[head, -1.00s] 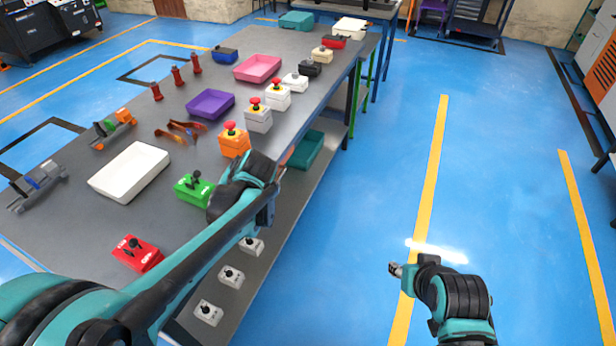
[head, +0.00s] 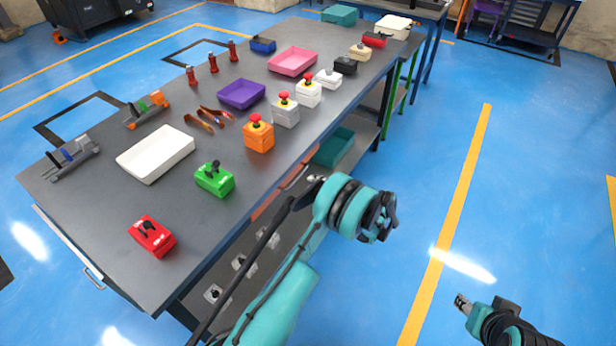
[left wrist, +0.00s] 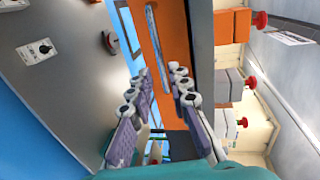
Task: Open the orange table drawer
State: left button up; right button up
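The orange drawer (head: 268,202) shows as an orange front under the tabletop on the table's right long side, partly hidden by my left arm. It looks closed. Its straight metal handle (left wrist: 157,38) runs across the orange front in the left wrist view. My left gripper (left wrist: 160,78) is open and empty, with its fingers pointing at the drawer front and the handle ahead between the fingertips. In the head view the left gripper (head: 316,180) is small, beside the table edge close to the drawer. My right gripper (head: 463,304) is low at the right, away from the table; its opening is unclear.
The grey table (head: 105,230) carries a green switch box (head: 214,180), a red switch box (head: 153,238), an orange button box (head: 258,136) and a white tray (head: 156,153). A lower shelf holds a teal bin (head: 334,147). The blue floor right of the table is clear.

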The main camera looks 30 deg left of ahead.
aim_at(298, 176)
pick_arm(q)
jog(key=b+x, duration=0.2)
jog(key=x, duration=0.5)
jog(key=shift+a+f, duration=0.15)
jog(key=shift+a, duration=0.2)
grip_shut()
